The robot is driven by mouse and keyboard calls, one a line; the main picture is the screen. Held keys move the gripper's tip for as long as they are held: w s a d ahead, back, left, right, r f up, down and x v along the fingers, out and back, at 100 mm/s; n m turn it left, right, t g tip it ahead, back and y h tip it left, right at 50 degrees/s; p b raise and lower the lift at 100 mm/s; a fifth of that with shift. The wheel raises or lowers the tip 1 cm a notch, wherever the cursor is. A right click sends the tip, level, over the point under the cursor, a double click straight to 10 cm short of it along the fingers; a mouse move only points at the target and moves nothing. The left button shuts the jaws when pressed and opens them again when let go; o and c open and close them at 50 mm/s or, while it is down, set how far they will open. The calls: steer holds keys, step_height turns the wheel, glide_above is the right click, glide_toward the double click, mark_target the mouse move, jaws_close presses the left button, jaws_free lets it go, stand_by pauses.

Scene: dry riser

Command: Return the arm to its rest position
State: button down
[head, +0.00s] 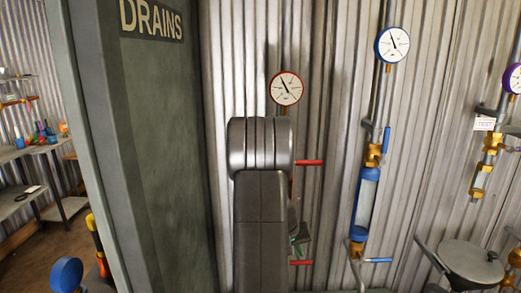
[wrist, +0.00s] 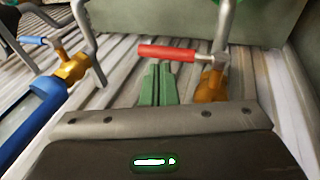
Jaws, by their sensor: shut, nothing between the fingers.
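My gripper (wrist: 158,70) shows in the wrist view as two green fingers close together, shut and empty. Its tips are just short of a red lever handle (wrist: 168,52) on a brass valve (wrist: 211,86); I cannot tell whether they touch it. In the head view my arm stands upright in the middle and hides most of the pipe below the red-rimmed gauge (head: 286,88).
A blue-rimmed gauge (head: 392,44) and a blue-capped cylinder (head: 366,195) stand right of my arm. A purple-rimmed gauge (head: 514,78) is at the far right. A round grey lid (head: 470,262) sits low right. A green-grey "DRAINS" panel (head: 165,150) stands close on the left.

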steer(key=shift+a+r+h+b, duration=0.2)
steer(key=shift+a+h+b, duration=0.65)
steer(key=shift+h, duration=0.25)
steer(key=v, duration=0.9)
